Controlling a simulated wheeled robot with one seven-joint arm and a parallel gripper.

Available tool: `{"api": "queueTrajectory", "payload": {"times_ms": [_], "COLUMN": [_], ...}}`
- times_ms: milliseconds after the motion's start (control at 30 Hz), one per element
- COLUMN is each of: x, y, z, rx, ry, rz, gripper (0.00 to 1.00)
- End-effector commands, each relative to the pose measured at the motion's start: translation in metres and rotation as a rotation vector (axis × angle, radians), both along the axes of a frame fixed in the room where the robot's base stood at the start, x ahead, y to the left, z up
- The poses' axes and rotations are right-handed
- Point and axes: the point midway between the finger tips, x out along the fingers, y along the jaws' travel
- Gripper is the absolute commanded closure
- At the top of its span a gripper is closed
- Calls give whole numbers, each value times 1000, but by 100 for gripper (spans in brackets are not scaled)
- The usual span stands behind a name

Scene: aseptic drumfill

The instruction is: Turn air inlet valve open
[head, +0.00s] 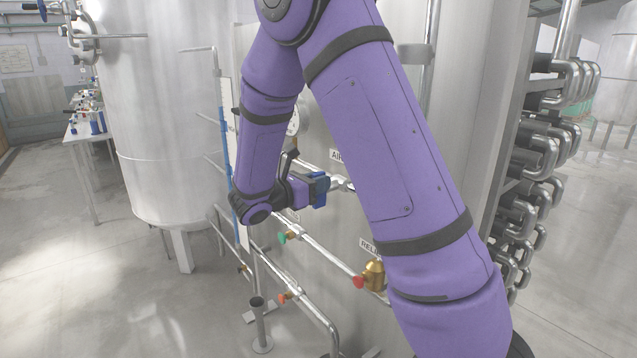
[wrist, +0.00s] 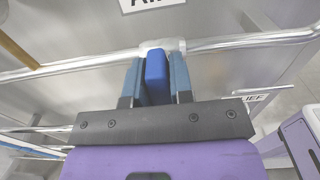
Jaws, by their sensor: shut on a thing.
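The air inlet valve sits on a steel pipe under a label starting "AI" (head: 337,155). In the wrist view its pale metal body (wrist: 162,46) is on the pipe, and its blue handle (wrist: 156,78) points down in the picture from the pipe, across the pipe's line. My gripper (wrist: 156,68) is shut on the blue handle, one blue-grey finger on each side. In the head view my gripper (head: 318,188) is at the pipe just below the label. The valve body is mostly hidden there by my gripper and arm.
Below are a green-handled valve (head: 283,238), an orange-handled valve (head: 284,298) and a brass relief valve (head: 374,274) with a red end. A pressure gauge (head: 292,124) is above. A large steel tank (head: 165,110) stands left. Stacked bent pipes (head: 530,175) are at right.

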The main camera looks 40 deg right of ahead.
Motion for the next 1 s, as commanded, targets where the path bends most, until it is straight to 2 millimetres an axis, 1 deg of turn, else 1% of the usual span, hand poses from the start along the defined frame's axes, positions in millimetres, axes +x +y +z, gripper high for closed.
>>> {"api": "queueTrajectory", "payload": {"times_ms": [167,367,1000], "x": [2,5,17], "y": [0,0,1], "z": [0,-1,-8], "rx": [-2,-7,-27], "ry": [65,207,813], "rz": [0,-1,0], "gripper": [100,100,100]}}
